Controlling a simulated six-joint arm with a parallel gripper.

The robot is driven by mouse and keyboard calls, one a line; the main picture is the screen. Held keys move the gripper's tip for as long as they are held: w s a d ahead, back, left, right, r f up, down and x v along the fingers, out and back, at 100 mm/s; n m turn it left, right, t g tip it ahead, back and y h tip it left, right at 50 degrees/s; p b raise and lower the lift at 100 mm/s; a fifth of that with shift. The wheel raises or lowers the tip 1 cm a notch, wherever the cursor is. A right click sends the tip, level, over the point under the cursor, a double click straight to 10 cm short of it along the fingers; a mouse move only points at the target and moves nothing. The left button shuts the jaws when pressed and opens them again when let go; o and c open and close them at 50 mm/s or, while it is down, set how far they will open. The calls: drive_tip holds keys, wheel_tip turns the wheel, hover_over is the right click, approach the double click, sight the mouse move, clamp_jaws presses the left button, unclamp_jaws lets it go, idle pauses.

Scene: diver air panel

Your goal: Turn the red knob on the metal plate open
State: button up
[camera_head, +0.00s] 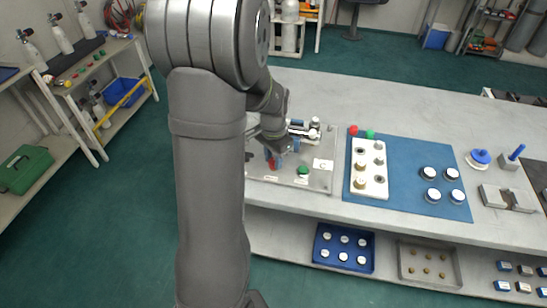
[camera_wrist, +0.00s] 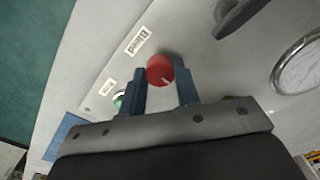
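The red knob (camera_head: 271,163) is on the metal plate (camera_head: 322,183) on the bench, near the plate's front left. In the wrist view the red knob (camera_wrist: 159,70) is round with a small white mark on its lower part. My gripper (camera_wrist: 159,72) is open, with its two blue fingers apart and the knob showing between their tips. A gap shows on the right side; I cannot tell whether the left finger touches. In the head view my gripper (camera_head: 281,152) is over the plate, partly hidden by my arm.
A green knob (camera_head: 303,170) is on the plate, right of the red one; the wrist view shows it (camera_wrist: 119,99) beside the left finger. A dark handle (camera_wrist: 238,14) and a round gauge rim (camera_wrist: 297,62) are nearby. A blue mat (camera_head: 403,202) with parts lies right.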

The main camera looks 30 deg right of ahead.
drive_tip(key=shift+n, duration=0.3)
drive_tip(key=n, duration=0.3)
drive_tip(key=shift+n, duration=0.3)
drive_tip(key=n, duration=0.8)
drive_tip(key=shift+d, duration=0.1)
drive_tip(key=shift+n, duration=1.9)
drive_tip(key=o, duration=1)
drive_tip(key=shift+c, duration=0.2)
